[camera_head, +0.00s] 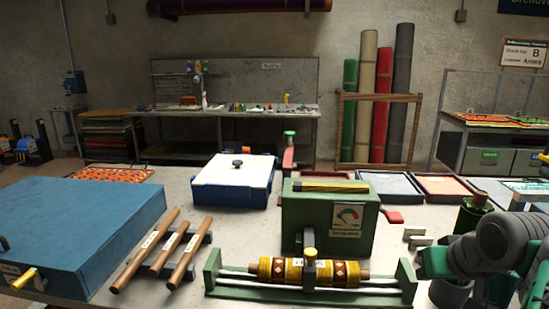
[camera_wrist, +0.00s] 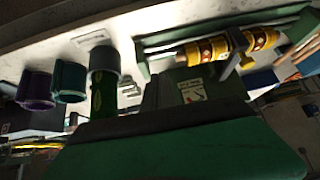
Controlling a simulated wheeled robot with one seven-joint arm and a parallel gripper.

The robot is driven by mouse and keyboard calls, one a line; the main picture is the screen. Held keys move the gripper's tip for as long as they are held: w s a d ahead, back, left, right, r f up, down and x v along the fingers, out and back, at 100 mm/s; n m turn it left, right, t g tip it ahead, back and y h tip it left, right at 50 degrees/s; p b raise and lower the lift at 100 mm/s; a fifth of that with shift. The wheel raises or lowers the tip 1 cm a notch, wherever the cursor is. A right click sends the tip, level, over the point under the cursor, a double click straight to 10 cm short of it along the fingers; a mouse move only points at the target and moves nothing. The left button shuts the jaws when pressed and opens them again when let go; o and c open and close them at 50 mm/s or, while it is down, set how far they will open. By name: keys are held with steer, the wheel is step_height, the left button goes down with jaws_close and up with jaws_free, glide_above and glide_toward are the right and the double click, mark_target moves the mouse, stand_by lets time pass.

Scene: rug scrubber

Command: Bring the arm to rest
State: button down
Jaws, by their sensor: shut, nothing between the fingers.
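My arm (camera_head: 495,245), grey with green parts, is bent in at the right edge of the head view, over the right end of the bench. In the wrist view my gripper (camera_wrist: 185,150) shows as a large green and dark shape across the bottom. It is shut and empty, and its fingertips are hard to make out. The picture there is turned over. The green gauge box (camera_head: 330,215) stands mid-bench, apart from my arm, and shows beyond my gripper in the wrist view (camera_wrist: 185,88).
A green rack (camera_head: 235,284) holds a yellow patterned roller (camera_head: 290,270) at the front. A blue case (camera_head: 80,225), several wooden rods (camera_head: 170,250) and a white-topped blue box (camera_head: 232,180) lie leftward. A green cylinder (camera_head: 472,212) stands close to my arm. Rolled rugs (camera_head: 367,95) stand behind.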

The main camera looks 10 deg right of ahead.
steer(key=s+a+f+g+p, duration=0.1)
steer(key=a+f, duration=0.2)
steer(key=a, duration=0.3)
steer(key=s+a+f+n+g+p, duration=0.1)
steer(key=s+a+f+g+p, duration=0.1)
steer(key=a+f, duration=0.2)
steer(key=s+a+f+n+g+p, duration=0.1)
steer(key=a+f, duration=0.3)
steer(key=a, duration=0.6)
steer(key=shift+s+y+p, duration=0.4)
steer(key=shift+s+p, duration=0.1)
steer(key=shift+p, duration=0.25)
steer(key=shift+a, duration=0.1)
